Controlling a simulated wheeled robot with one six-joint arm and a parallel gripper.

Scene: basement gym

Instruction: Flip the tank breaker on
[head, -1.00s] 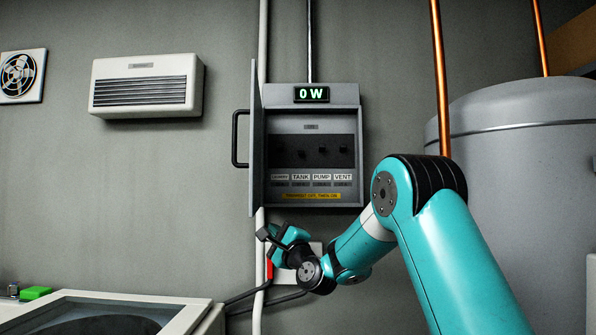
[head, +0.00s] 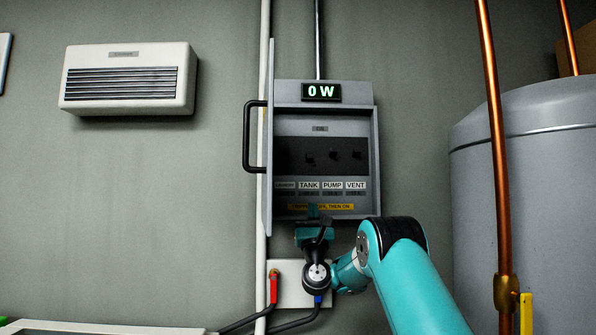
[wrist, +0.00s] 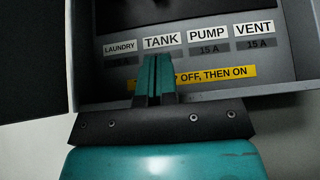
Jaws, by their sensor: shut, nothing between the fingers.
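The grey breaker box (head: 367,195) hangs on the wall with its door (head: 268,140) swung open to the left. The tank breaker (head: 309,157) is a small black knob on the dark strip above the TANK label (head: 308,185); I cannot tell its position. The TANK label also shows in the wrist view (wrist: 161,41), but the breaker is out of that frame. My gripper (head: 314,211) is at the box's lower edge in the head view, below the TANK label. In the wrist view its fingers (wrist: 155,60) are shut and empty, tips just under the TANK label.
The pump breaker (head: 333,155) and vent breaker (head: 357,154) sit close to the right. A lit display (head: 321,92) reads 0 W. A yellow label (wrist: 213,78) runs behind my fingers.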

